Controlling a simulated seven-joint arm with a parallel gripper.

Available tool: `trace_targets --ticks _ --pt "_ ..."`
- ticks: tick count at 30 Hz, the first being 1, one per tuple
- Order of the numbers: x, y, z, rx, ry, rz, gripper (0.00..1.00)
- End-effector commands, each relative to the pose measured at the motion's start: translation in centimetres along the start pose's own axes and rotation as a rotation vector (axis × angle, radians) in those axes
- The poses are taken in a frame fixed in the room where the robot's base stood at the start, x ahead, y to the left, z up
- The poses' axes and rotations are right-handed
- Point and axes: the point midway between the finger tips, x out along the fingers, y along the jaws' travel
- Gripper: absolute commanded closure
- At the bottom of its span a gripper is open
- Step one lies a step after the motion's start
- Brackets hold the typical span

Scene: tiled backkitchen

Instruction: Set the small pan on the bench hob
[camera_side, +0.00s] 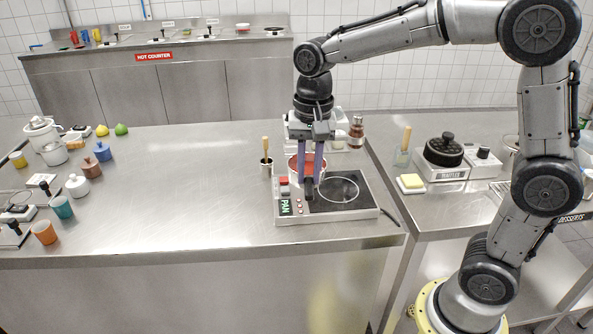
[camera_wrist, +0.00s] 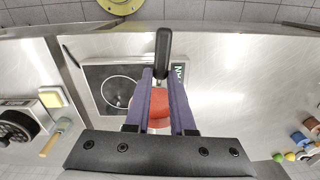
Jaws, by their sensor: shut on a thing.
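The small pan (camera_side: 300,163) is red inside with a pale outer wall and a dark handle. My gripper (camera_side: 309,181) points down with its purple fingers shut on the handle. In the wrist view the handle (camera_wrist: 162,50) sticks out past the fingertips, and the red pan (camera_wrist: 159,106) shows between the fingers. The bench hob (camera_side: 353,210) is a flat dark-topped unit with a ring outline on its right half and a green PAN label. The pan is over or at the hob's left rear part; I cannot tell whether it touches.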

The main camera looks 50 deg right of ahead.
Motion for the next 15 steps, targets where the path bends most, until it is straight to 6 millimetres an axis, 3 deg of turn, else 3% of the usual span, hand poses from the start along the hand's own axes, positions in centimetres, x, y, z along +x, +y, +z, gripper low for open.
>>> trace_targets --ticks 1,6,10,15 --pt "0.7 1.1 -1.4 0.046 0.000 0.003 1.00" --pt "2.4 4.4 -4.5 0.169 -0.008 0.019 1.00" --pt "2.9 6.2 -5.7 0.229 -0.016 0.030 1.00" --pt "3.3 6.8 -6.2 0.253 -0.017 0.031 1.00"
